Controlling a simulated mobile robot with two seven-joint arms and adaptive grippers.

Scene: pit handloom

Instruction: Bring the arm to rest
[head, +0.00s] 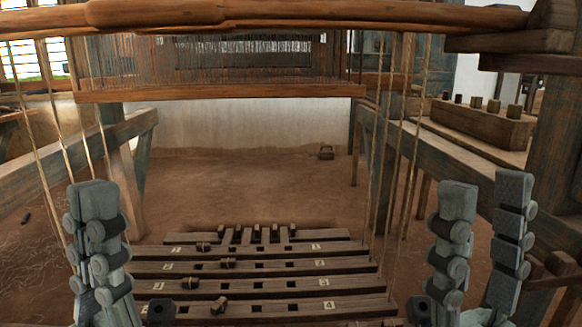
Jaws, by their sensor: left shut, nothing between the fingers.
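My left gripper (95,195) points upward at the lower left. Its fingers are together with nothing between them. My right gripper (485,195) points upward at the lower right. Its two fingers stand apart, with no object seen between them. Both grippers are in front of the loom's wooden treadle boards (255,267), one at either side. The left gripper covers part of the boards' left ends. The rest of both arms is mostly out of the picture.
A thick wooden beam (300,12) crosses the top. Cords (52,165) hang at the left, and more cords (395,150) hang at the right. Side rails (480,160) and a slotted wooden block (480,122) stand at right. The earthen floor (235,185) behind the treadles is mostly clear.

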